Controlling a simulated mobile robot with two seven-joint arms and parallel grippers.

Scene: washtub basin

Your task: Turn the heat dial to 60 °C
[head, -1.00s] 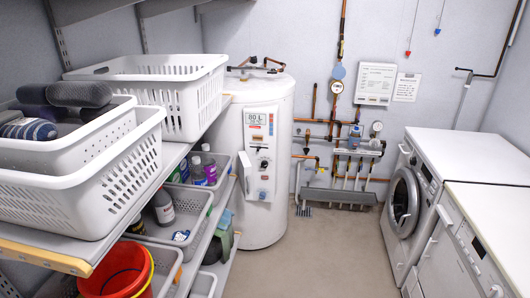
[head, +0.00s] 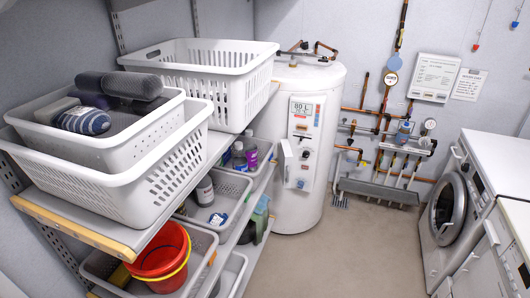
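The white cylindrical water heater (head: 322,110) stands at the back, past the end of the shelf. Its front has a light control panel with a display reading 80 L at the top (head: 301,108). A round dark dial (head: 305,154) sits lower on the panel, with a red mark above it and a small blue-and-white part below. A small white flap (head: 287,160) stands open on the panel's left side. The dial's setting is too small to read. Neither of my grippers is in view.
Shelves on the left hold white baskets (head: 215,62), bottles and a red bucket (head: 160,252). Copper pipes and valves (head: 390,140) line the back wall. White washing machines (head: 447,205) stand on the right. The floor (head: 345,260) between is clear.

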